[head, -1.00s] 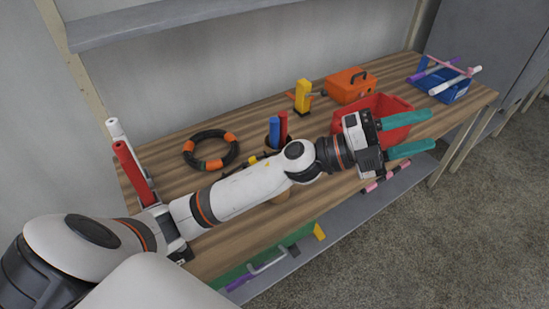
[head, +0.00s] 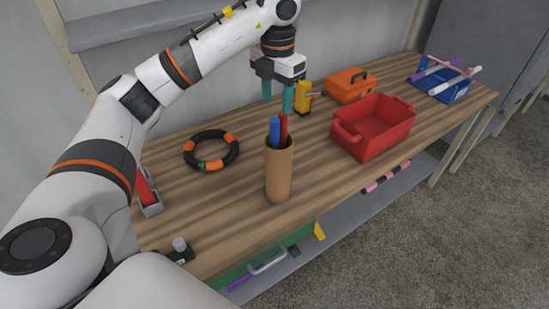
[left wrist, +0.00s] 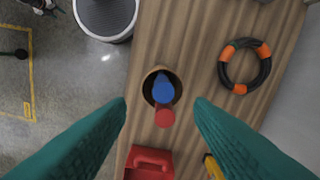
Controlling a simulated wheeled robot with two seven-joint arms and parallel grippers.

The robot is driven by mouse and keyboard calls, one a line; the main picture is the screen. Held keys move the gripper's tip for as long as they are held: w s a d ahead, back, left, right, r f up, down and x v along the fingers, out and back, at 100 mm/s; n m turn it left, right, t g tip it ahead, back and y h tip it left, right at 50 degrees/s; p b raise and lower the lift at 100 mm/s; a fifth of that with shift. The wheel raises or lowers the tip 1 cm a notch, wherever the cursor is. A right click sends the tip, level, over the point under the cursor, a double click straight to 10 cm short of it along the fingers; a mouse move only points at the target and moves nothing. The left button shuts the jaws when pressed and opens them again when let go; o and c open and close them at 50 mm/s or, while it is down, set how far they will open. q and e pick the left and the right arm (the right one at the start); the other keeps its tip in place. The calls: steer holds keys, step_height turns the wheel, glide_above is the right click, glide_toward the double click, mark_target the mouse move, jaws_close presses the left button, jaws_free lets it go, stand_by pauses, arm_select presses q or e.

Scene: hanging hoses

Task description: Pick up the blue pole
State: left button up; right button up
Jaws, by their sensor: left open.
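The blue pole (head: 274,130) stands in a brown cylindrical holder (head: 279,175) on the wooden table, beside a red pole (head: 284,127). In the left wrist view the blue pole (left wrist: 163,92) shows end-on in the holder's mouth, with the red pole (left wrist: 165,117) just below it. My left gripper (head: 277,97) points down just above and behind the poles' tops in the head view. Its teal fingers are apart and empty. In the left wrist view the fingers (left wrist: 160,112) lie to either side of the poles, not touching them. My right gripper is not seen.
A black and orange ring (head: 211,149) lies left of the holder. A red bin (head: 372,127), orange toolbox (head: 351,85) and yellow tool (head: 303,95) stand to the right. A blue rack (head: 446,84) is farther right. A wall shelf (head: 150,22) runs behind.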

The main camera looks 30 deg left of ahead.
mark_target(277, 120)
arm_select(q)
step_height(277, 120, down, 6)
steer(key=shift+r, duration=0.2)
steer(key=f+p, duration=0.1)
steer(key=f, duration=0.1)
steer(key=f+p, duration=0.1)
steer(key=f, duration=0.1)
steer(key=shift+a+f+p, duration=0.1)
steer(key=shift+a+p, duration=0.15)
steer(key=shift+p, duration=0.1)
steer(key=shift+f, duration=0.55)
jaws_close()
